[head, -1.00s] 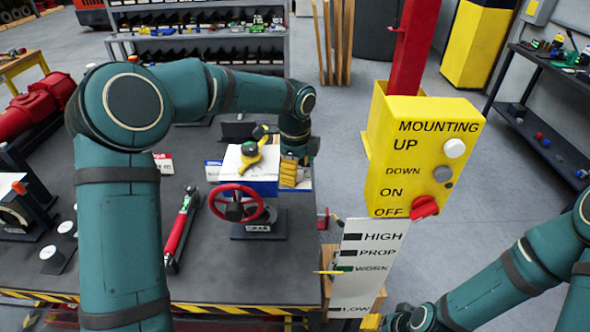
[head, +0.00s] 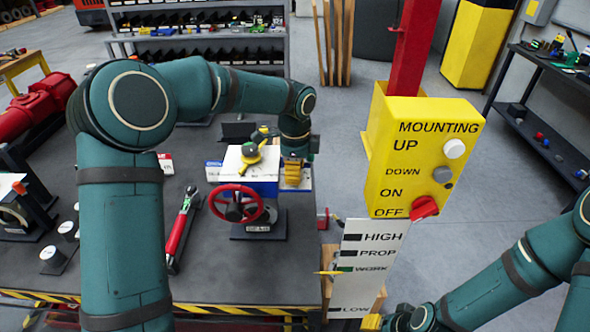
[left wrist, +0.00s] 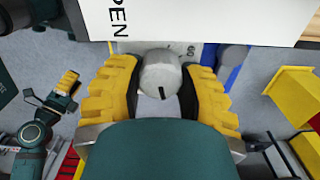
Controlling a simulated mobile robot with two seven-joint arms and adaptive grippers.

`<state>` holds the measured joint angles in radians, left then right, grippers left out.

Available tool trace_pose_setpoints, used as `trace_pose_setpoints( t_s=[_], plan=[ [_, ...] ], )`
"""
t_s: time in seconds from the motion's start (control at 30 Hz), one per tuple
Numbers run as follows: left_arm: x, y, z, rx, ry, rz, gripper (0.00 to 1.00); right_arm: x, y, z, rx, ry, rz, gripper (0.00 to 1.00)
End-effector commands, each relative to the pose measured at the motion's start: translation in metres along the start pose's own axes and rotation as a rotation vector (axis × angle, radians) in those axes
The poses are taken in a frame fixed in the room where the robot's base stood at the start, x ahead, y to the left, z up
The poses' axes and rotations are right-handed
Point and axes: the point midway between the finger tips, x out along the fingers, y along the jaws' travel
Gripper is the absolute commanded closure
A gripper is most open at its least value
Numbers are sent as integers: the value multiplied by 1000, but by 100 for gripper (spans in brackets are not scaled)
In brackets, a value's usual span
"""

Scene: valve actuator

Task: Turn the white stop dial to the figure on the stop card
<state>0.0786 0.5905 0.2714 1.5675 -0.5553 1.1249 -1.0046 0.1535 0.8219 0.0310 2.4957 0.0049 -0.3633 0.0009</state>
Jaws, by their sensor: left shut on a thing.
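The white stop dial (left wrist: 160,78) is a short, pale round knob with a black mark on its face, pointing toward the bottom of the left wrist view. My left gripper (left wrist: 160,95) is shut on it, one yellow finger on each side. In the head view my left gripper (head: 293,174) is at the right side of the white-and-blue actuator (head: 262,187), and the dial is hidden there. A small white-and-red card (head: 165,163) stands behind my left arm; its figure is unreadable. My right gripper (head: 373,322) shows only partly at the bottom edge.
A red handwheel (head: 237,204) is on the actuator's front and a yellow pointer (head: 250,157) on its top. A red-handled tool (head: 181,230) lies left on the bench. A yellow switch box (head: 420,155) hangs to the right, above a HIGH/LOW board (head: 368,270).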

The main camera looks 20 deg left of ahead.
Motion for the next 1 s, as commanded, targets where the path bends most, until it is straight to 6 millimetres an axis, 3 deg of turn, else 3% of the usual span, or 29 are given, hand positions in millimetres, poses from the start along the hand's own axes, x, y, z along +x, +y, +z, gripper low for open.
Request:
trace_pose_setpoints(
  t_s=[0.5,1.0],
  plan=[
    [-1,0,0,-376,1,-2,97,-1,0,0,0,0,0,53],
    [-1,0,0,-492,1,-2,97,-1,0,0,0,0,0,53]
  ],
)
